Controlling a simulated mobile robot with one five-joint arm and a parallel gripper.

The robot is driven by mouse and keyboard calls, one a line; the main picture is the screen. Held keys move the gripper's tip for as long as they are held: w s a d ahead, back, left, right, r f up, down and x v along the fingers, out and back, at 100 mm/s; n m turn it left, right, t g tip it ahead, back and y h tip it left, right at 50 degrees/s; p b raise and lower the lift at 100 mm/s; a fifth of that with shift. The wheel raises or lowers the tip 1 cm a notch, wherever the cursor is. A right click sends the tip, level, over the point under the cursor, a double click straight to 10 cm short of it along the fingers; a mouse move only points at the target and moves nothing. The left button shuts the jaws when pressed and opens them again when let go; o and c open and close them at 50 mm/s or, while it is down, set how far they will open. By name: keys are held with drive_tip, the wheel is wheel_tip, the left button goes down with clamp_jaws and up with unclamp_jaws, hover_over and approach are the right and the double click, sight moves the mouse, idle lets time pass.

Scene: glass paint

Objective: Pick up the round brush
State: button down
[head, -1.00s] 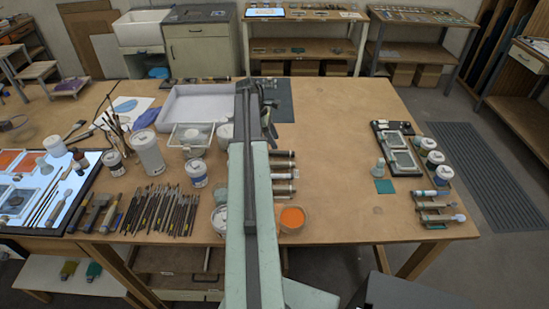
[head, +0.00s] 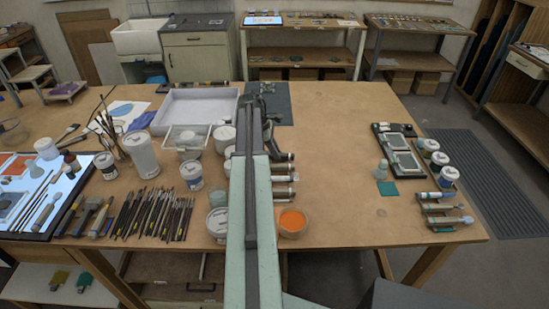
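Several slim brushes (head: 155,212) lie side by side near the table's front edge, left of my arm. More brushes stand upright in a holder (head: 106,130) further back, and a few thin ones lie on the lit white panel (head: 72,195) at the left. I cannot tell which of these is the round brush. My gripper (head: 264,92) is at the far end of my outstretched arm, over the back middle of the table, well away from the lying brushes. Its fingers are small and partly hidden by the arm, so its opening is unclear.
Between the brushes and my arm stand white jars (head: 192,175). A shallow white tray (head: 199,108) lies behind them. An orange paint bowl (head: 292,221) and several tubes (head: 284,192) are just right of my arm. The table's right middle (head: 335,150) is clear.

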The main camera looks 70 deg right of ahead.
wheel_tip(320, 180, up, 10)
drive_tip(key=p, duration=1)
drive_tip(key=shift+s, duration=0.1)
